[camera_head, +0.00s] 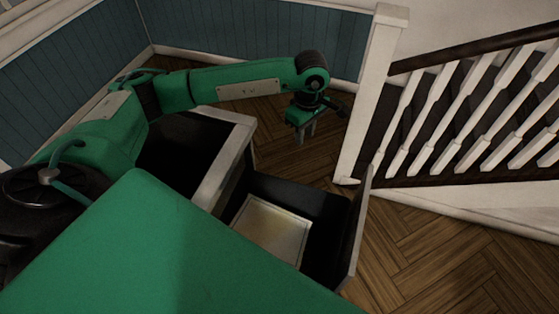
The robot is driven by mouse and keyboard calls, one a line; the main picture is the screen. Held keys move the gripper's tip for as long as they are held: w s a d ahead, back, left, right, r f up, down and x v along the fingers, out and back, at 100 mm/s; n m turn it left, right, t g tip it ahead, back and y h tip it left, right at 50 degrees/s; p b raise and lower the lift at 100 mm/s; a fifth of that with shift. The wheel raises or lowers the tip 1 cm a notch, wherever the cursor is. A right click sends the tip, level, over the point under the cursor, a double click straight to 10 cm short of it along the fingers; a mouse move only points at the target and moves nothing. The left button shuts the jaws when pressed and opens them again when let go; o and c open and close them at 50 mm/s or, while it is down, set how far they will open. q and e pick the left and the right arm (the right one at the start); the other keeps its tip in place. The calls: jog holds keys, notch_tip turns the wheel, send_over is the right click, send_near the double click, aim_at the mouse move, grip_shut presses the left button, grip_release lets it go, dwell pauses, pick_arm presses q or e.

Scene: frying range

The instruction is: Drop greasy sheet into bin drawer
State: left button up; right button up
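A pale yellowish sheet (272,232) lies flat on the bottom of a pulled-out drawer with dark inner walls (322,200) and a light front panel (361,225). The left part of the drawer is hidden by my own green body in the foreground. My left gripper (307,134) hangs beyond the drawer, above the wood floor and apart from the sheet. Its two fingers point down with a gap between them, and nothing shows in them. My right gripper is not in view.
The dark-topped cabinet (185,150) with a pale edge stands left of the drawer, under my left arm. A white newel post (370,90) and stair railing (470,110) stand at the right. Bare herringbone floor (430,260) is clear right of the drawer.

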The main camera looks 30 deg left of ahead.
pick_arm(q)
notch_tip(320, 180, up, 9)
jog(key=b, duration=0.2)
jog(key=shift+r, duration=0.15)
